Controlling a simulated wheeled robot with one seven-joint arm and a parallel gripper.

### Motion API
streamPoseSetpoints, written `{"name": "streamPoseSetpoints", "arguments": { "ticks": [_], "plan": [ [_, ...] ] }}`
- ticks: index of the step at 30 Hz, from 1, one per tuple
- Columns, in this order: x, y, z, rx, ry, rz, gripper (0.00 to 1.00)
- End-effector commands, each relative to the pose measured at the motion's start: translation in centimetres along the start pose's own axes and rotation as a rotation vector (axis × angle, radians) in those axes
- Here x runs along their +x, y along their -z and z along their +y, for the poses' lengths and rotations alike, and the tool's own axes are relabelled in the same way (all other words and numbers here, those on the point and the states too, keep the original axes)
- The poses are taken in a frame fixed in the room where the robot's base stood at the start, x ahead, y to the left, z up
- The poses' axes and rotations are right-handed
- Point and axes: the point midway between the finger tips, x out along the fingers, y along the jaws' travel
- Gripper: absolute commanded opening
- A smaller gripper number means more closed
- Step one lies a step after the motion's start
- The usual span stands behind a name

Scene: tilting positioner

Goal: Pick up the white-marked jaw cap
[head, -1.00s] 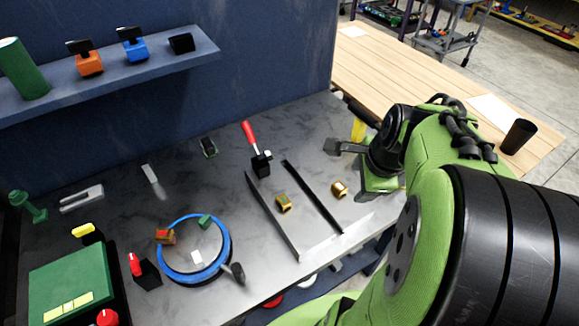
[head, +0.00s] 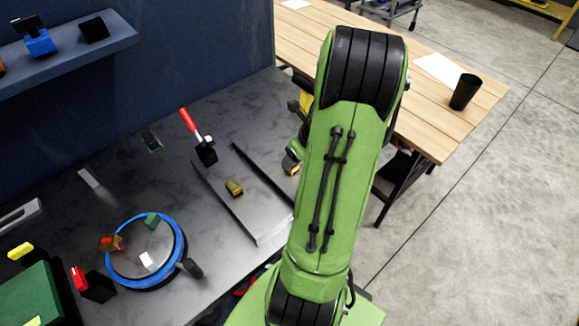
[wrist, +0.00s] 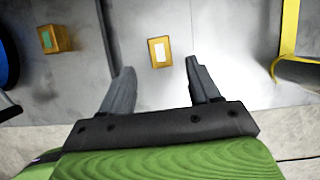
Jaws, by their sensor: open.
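The white-marked jaw cap (wrist: 161,52) is a small brass-coloured block with a pale white patch on top. It lies on the grey bench, and in the wrist view it sits just beyond the fingertips, between their lines. My gripper (wrist: 159,73) is open and empty, with one finger on each side of the gap. In the head view my arm covers most of the gripper and the cap's surroundings. A similar brass block with a green mark (wrist: 54,39) lies to the left, past a dark rail; it also shows in the head view (head: 234,187).
The dark rail (wrist: 107,40) stands left of the white-marked cap, and a yellow frame (wrist: 287,60) stands right of it. A blue-rimmed round plate (head: 181,245) holds several small blocks. A red-handled clamp (head: 205,152) stands behind the rails. The bench's front edge is near.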

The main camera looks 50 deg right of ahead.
Motion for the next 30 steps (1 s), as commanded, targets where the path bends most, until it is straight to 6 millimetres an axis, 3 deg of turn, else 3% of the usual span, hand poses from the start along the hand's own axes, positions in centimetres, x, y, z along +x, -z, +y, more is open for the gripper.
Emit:
{"name": "streamPoseSetpoints", "arguments": {
  "ticks": [10,18,30],
  "plan": [
    [5.4,-0.1,-0.1,-0.002,-0.002,0.001,0.62],
    [5.8,-0.1,-0.2,-0.002,0.002,0.000,0.60],
    [5.7,-0.2,-0.2,-0.002,0.002,0.000,0.02]
  ]
}}
